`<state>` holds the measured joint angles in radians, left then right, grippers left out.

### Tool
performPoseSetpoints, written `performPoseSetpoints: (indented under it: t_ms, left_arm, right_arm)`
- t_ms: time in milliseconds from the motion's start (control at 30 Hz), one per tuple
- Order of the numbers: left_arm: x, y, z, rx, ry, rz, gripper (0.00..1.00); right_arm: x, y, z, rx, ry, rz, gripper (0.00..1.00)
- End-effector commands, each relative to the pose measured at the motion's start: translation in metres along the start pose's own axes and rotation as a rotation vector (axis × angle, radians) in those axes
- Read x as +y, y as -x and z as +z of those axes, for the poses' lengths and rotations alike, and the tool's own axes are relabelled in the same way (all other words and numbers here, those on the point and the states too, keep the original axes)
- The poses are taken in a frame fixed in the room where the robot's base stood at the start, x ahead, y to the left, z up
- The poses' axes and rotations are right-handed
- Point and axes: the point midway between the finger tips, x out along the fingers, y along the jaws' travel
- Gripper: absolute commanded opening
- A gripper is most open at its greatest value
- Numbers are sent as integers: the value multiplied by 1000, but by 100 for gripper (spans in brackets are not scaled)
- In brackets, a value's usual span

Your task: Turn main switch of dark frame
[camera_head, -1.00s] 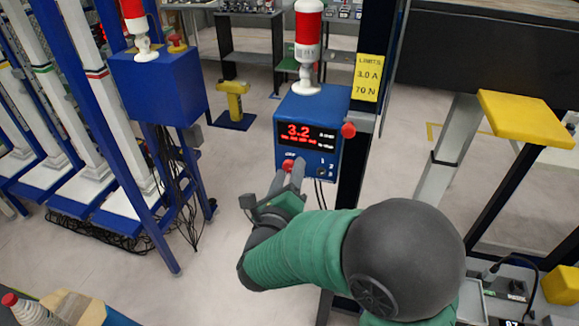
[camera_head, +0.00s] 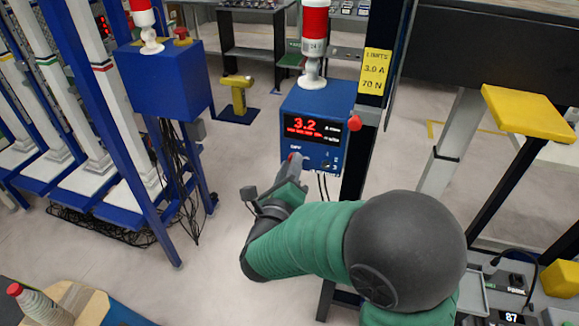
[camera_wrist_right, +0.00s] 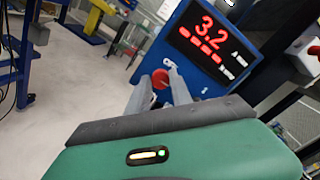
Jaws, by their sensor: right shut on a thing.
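The dark frame has a black upright post (camera_head: 356,165) with a blue control box (camera_head: 314,103) mounted on it. The box's display (camera_head: 311,128) reads 3.2 in red; it also shows in the wrist view (camera_wrist_right: 208,42). The red main switch (camera_wrist_right: 160,79) is low on the box's front, below the display, and is mostly hidden in the head view. My right gripper (camera_head: 293,166) reaches it from below. In the wrist view its two fingers (camera_wrist_right: 161,86) lie on either side of the red switch, shut on it. My left gripper is not in view.
A red and white beacon (camera_head: 314,45) stands on the box, and a red button (camera_head: 354,122) sticks out at its right. A yellow limits sign (camera_head: 375,77) is on the post. Another blue box (camera_head: 165,80) stands left. Cables hang below both boxes.

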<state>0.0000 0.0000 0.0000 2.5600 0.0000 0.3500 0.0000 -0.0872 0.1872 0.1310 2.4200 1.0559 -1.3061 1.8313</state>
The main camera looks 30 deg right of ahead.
Motion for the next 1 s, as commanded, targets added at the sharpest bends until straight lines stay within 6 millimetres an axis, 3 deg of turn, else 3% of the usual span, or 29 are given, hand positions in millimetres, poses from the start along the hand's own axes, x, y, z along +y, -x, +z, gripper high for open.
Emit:
performPoseSetpoints:
  t_ms: [467, 1000]
  left_arm:
    - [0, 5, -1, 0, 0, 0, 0]
    - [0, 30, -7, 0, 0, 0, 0]
  right_arm:
    - [0, -1, -4, 34, 367, 27, 0]
    - [-2, -1, -2, 64, 879, 57, 0]
